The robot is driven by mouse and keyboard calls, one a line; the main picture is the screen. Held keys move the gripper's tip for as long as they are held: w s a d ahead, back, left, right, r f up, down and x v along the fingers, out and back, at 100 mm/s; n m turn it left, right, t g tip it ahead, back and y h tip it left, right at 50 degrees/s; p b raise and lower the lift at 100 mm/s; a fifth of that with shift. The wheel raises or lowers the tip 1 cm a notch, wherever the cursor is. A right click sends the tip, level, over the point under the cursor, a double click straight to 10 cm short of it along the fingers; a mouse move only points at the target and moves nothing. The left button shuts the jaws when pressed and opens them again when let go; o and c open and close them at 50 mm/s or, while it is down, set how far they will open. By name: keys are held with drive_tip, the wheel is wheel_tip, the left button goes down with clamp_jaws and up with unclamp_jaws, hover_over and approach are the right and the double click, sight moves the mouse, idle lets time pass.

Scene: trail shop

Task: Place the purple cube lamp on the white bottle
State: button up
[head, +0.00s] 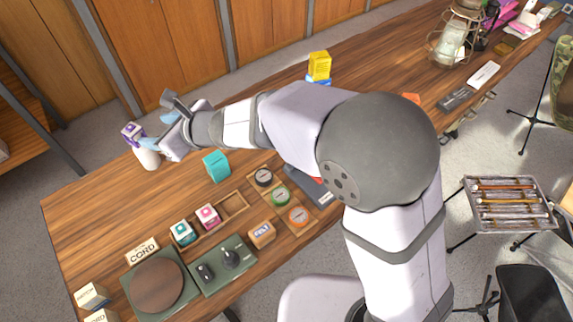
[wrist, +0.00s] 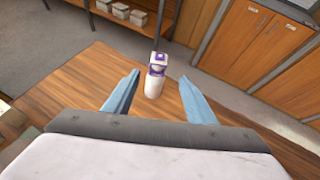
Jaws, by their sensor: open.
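The purple cube lamp (head: 132,132), purple with white faces, sits on top of the white bottle (head: 149,158) near the far left edge of the table. In the wrist view the lamp (wrist: 157,67) rests above the bottle (wrist: 153,89), and the pair looks upright. My gripper (head: 151,131) is open, with its blue fingers close to the lamp and bottle in the head view. In the wrist view my gripper (wrist: 159,76) has its fingers spread to either side of the pair, with visible gaps and nothing held.
A teal box (head: 216,166) stands right of the bottle. A wooden tray (head: 233,203) with small cubes, a compass rack (head: 279,195) and a green board (head: 224,264) lie nearer. The yellow box (head: 319,65) stands behind my arm. Bare wood surrounds the bottle's near side.

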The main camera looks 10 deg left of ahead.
drive_tip(key=s+d+f+n+g+h, duration=0.1)
drive_tip(key=d+f+n+h, duration=0.15)
drive_tip(key=d+n, duration=0.55)
drive_tip(key=d+f+n+g+h, duration=0.1)
drive_tip(key=d+f+n, duration=0.25)
drive_tip(key=d, duration=0.95)
drive_tip(key=s+d+f+n+g+h, duration=0.1)
drive_tip(key=s+d+f+n+h, duration=0.1)
drive_tip(key=d, duration=0.7)
drive_tip(key=s+d+f+n+h, duration=0.2)
drive_tip(key=s+d+n, duration=0.3)
drive_tip(key=d, duration=0.4)
drive_tip(key=s+d+f+n+g+h, duration=0.1)
drive_tip(key=s+d+n+h, duration=0.2)
drive_tip(key=d, duration=0.6)
drive_tip(key=shift+s+d+f+g+h, duration=0.35)
drive_tip(key=shift+s+f+h, duration=0.1)
drive_tip(key=shift+s, duration=0.25)
drive_tip(key=shift+n, duration=0.25)
drive_tip(key=shift+r, duration=0.1)
wheel_tip(320, 180, up, 4)
drive_tip(key=p, duration=0.3)
drive_tip(key=shift+p, duration=0.4)
